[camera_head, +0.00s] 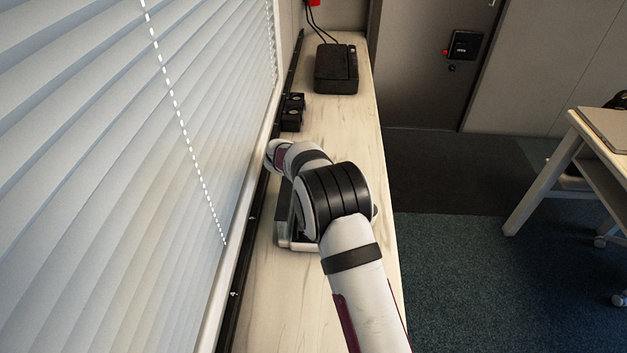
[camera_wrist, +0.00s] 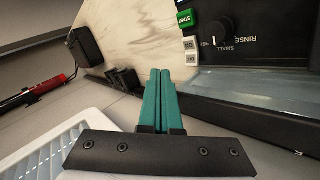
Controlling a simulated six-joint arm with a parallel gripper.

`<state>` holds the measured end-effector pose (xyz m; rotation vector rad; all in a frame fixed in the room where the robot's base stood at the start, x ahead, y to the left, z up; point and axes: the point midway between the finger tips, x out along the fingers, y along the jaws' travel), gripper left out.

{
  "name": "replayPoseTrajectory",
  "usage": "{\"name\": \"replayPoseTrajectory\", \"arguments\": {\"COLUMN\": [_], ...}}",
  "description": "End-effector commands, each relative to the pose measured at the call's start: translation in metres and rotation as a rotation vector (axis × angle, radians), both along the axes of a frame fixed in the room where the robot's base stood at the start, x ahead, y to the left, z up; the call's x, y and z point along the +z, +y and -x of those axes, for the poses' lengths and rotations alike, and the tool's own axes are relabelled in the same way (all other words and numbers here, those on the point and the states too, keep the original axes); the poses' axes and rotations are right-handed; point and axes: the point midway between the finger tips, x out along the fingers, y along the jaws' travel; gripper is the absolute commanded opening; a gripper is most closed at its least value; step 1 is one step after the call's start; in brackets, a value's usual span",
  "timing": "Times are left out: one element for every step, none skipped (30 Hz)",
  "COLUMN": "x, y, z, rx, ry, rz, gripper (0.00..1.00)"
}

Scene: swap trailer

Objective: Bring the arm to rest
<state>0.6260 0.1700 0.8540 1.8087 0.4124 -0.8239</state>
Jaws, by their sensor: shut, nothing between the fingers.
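My gripper (camera_wrist: 159,88) shows in the wrist view with its two teal fingers pressed together, shut and empty. It is over the pale wooden counter (camera_wrist: 135,30), close to a dark machine (camera_wrist: 245,50) with a green start button, small white buttons and a black knob. In the head view my white and black arm reaches along the counter (camera_head: 345,130) and bends toward the window blinds. The arm hides the gripper and most of the machine there; only a grey edge of the machine (camera_head: 297,244) shows.
A black box-shaped device (camera_head: 336,70) with cables stands at the counter's far end. Small black holders (camera_head: 292,112) sit by the left wall. White blinds (camera_head: 110,180) line the left side. A grey door (camera_head: 425,60) is behind, and a desk (camera_head: 590,145) stands across the open floor.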

Motion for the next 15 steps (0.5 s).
{"name": "replayPoseTrajectory", "arguments": {"x": [0.001,0.001,0.001,0.001,0.001,0.001,0.001,0.001,0.001,0.001,0.001,0.001,0.002,0.005,0.013], "y": [0.000,0.000,0.000,0.000,0.000,0.000,0.000,0.000,0.000,0.000,0.000,0.000,-0.001,-0.004,-0.013], "z": [0.000,0.000,0.000,0.000,0.000,0.000,0.000,0.000,0.000,0.000,0.000,0.000,0.000,0.001,0.005], "rx": [0.000,0.000,0.000,0.000,0.000,0.000,0.000,0.000,0.000,-0.001,-0.001,-0.001,-0.005,-0.017,-0.050], "ry": [0.000,0.000,0.000,0.000,0.000,0.000,0.000,0.000,0.000,0.000,0.000,0.000,0.000,0.001,0.006], "rz": [0.000,0.000,0.000,0.000,0.000,0.000,0.000,0.000,0.000,-0.001,-0.001,-0.001,-0.002,-0.006,-0.019], "gripper": [0.00,0.00,0.00,0.00,0.00,0.00,0.00,0.00,0.00,0.00,0.00,0.00,0.00,0.00,0.00]}}
